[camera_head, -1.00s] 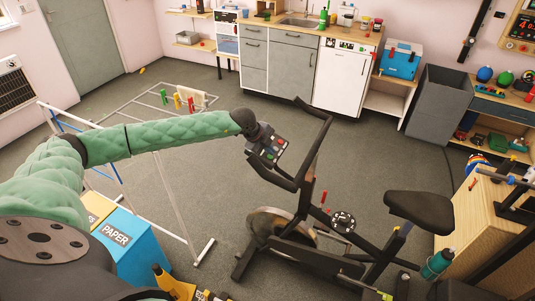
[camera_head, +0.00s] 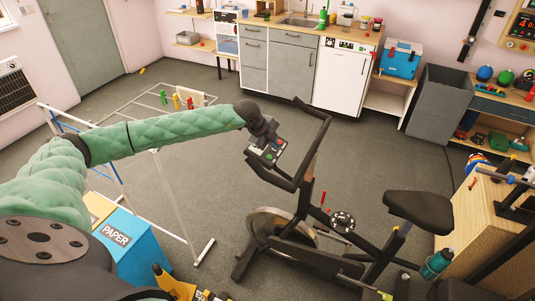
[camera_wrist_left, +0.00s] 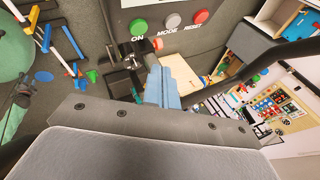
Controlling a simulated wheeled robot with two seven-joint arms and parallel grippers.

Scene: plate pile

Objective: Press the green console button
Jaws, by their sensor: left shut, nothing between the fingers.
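The green console button (camera_wrist_left: 139,26) shows at the top of the left wrist view, above the label ON. A grey MODE button (camera_wrist_left: 172,20) and a red RESET button (camera_wrist_left: 201,16) sit to its right on the dark console. In the head view the console (camera_head: 268,155) is on the exercise bike's handlebars, partly covered by my left gripper (camera_head: 264,136). I see no contact with the green button.
The bike's handlebars (camera_head: 312,150) curve around the console, and its saddle (camera_head: 418,208) is to the right. A drying rack (camera_head: 172,205) stands under my left arm, beside a blue PAPER bin (camera_head: 145,250). Open floor lies behind the bike.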

